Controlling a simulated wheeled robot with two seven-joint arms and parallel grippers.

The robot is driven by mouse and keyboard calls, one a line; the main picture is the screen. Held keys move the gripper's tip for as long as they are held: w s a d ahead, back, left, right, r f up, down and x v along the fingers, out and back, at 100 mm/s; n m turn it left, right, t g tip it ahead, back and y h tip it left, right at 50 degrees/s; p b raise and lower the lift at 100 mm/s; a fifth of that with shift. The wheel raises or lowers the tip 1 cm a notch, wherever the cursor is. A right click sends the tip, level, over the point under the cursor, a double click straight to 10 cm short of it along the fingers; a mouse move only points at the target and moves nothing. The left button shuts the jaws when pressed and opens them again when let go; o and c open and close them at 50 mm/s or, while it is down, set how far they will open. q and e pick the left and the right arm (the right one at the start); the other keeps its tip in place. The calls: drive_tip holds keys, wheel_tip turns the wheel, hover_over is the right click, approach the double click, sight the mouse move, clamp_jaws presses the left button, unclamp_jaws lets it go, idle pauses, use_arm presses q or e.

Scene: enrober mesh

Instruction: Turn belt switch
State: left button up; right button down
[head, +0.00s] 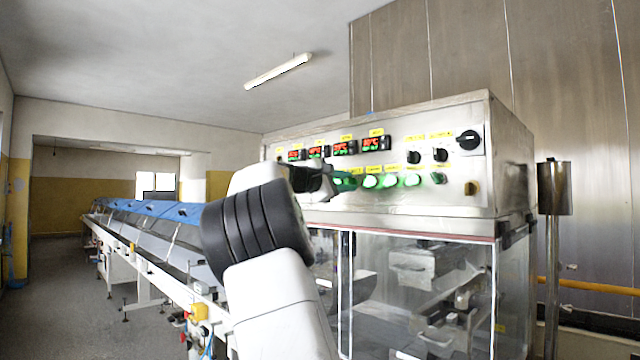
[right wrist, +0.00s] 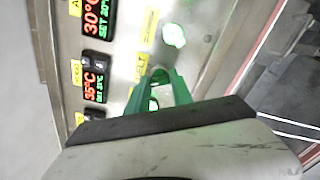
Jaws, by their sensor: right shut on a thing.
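The control panel (head: 470,188) carries a row of green-lit switches. My right gripper (head: 326,184) is at the left part of this row and hides the switch there. In the right wrist view the gripper's green-tinted fingers (right wrist: 166,78) are shut on a lit switch, the belt switch (right wrist: 153,105), beside a yellow label that seems to read "BELT". The switch is mostly hidden between the fingers, so its turn angle cannot be told. My left gripper is not in view.
Other green-lit switches (head: 391,180) sit close to the right of the gripper. Red and green temperature displays (head: 345,147) are above them. Clear guard panels (head: 400,290) are below. A long conveyor (head: 150,225) with blue covers runs back at the left.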

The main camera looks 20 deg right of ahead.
idle(0.4)
drive_tip(key=c, duration=1.1)
unclamp_jaws()
drive_tip(key=v, duration=0.7)
drive_tip(key=shift+s+a, duration=0.15)
drive_tip(key=shift+a, duration=0.25)
drive_tip(key=shift+f, duration=0.15)
